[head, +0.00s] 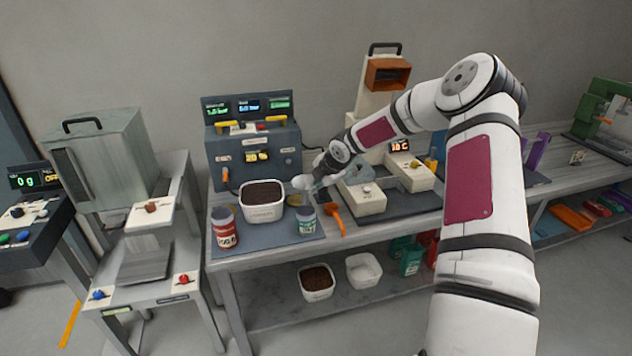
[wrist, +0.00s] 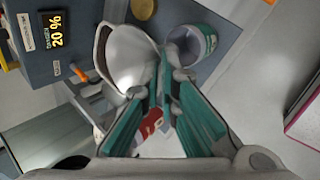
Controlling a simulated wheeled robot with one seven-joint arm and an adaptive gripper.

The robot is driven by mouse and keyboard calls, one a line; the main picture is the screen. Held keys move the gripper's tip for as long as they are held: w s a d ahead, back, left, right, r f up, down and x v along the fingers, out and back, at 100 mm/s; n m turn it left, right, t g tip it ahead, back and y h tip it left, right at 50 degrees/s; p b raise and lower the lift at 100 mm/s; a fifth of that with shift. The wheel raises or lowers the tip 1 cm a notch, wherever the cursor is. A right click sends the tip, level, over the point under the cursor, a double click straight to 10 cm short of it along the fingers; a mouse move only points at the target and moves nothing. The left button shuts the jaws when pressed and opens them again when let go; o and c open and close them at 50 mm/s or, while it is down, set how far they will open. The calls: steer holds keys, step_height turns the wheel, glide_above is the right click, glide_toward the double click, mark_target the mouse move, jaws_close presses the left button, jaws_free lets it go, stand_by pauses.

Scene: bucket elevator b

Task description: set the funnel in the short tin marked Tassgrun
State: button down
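A pale grey funnel (head: 302,183) is held at the tip of my gripper (head: 314,180), above the table mat. In the wrist view the funnel (wrist: 128,55) shows its wide mouth, and the fingers (wrist: 165,84) close at its edge. A short tin with a teal label (head: 306,224) stands open and upright just below the gripper in the head view. In the wrist view this tin (wrist: 193,44) is right of the funnel, apart from its mouth. Its label is too small to read. A taller red tin (head: 225,232) stands to the left.
A white tub of brown granules (head: 265,212) stands behind the tins. An orange scoop (head: 336,217) lies right of the short tin. A control box (head: 252,145) and a white scale-like machine (head: 362,197) stand behind. The lower shelf (head: 260,312) holds more tubs and tins.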

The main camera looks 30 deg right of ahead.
step_height(320, 180, down, 10)
steer(key=b, duration=0.1)
steer(key=shift+b, duration=0.4)
stand_by(0.6)
steer(key=shift+r, duration=0.1)
steer(key=c, duration=1.7)
jaws_free()
step_height(320, 180, up, 8)
steer(key=shift+p, duration=0.45)
